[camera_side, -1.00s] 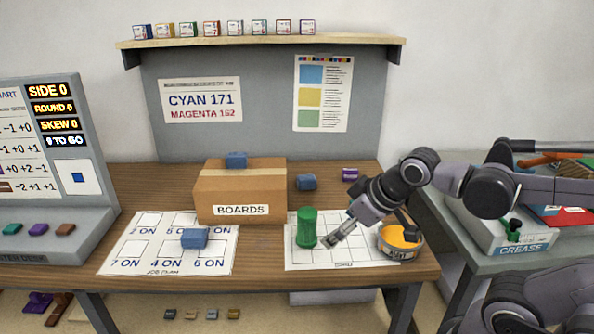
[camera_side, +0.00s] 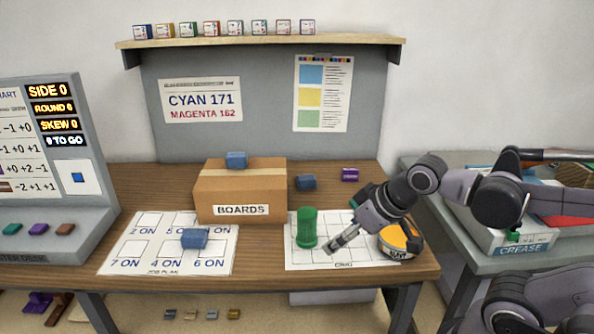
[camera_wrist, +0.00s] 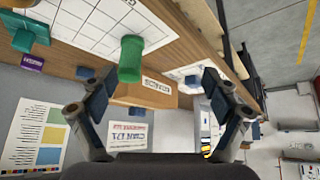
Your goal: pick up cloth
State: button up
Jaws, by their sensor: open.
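I cannot clearly make out a cloth in either view. My gripper (camera_side: 332,247) is low over the gridded white sheet at the right of the bench, just right of an upright green cylinder (camera_side: 306,228). In the wrist view my gripper (camera_wrist: 155,90) shows two fingers spread wide with nothing between them. The green cylinder (camera_wrist: 131,58) appears beyond them, toward the left finger. A round tin with an orange top (camera_side: 400,240) stands right of my gripper, partly hidden by my arm.
A cardboard box marked BOARDS (camera_side: 240,193) stands mid-bench with a blue block (camera_side: 236,160) on top. Another blue block (camera_side: 194,238) lies on the left sheet (camera_side: 130,240). A bin marked CREASE (camera_side: 520,247) is on the right table. The bench's front edge is close to my gripper.

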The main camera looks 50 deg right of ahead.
jog(key=w+a+r+n+g+h, duration=0.1)
jog(key=w+r+n+h, duration=0.15)
jog(key=w+n, duration=0.65)
jog(key=n+t+h, duration=0.3)
jog(key=n+h, duration=0.4)
jog(key=n, duration=0.9)
send_near(191, 241)
jog(key=shift+w+d+f, duration=0.1)
jog(key=shift+w+d, duration=0.15)
jog(key=shift+d, duration=0.25)
jog(key=shift+w+d+f, duration=0.1)
jog(key=shift+w+d, duration=0.15)
jog(key=shift+d, duration=0.25)
jog(key=shift+a+f+n, duration=0.35)
jog(key=shift+f+n, duration=0.05)
jog(key=shift+n, duration=0.1)
jog(key=shift+h, duration=0.25)
jog(key=x, duration=0.5)
jog(key=shift+w+d+f, duration=0.1)
jog(key=shift+w+f, duration=0.05)
jog(key=shift+x, duration=2.65)
jog(key=shift+w, duration=0.15)
jog(key=shift+c, duration=0.3)
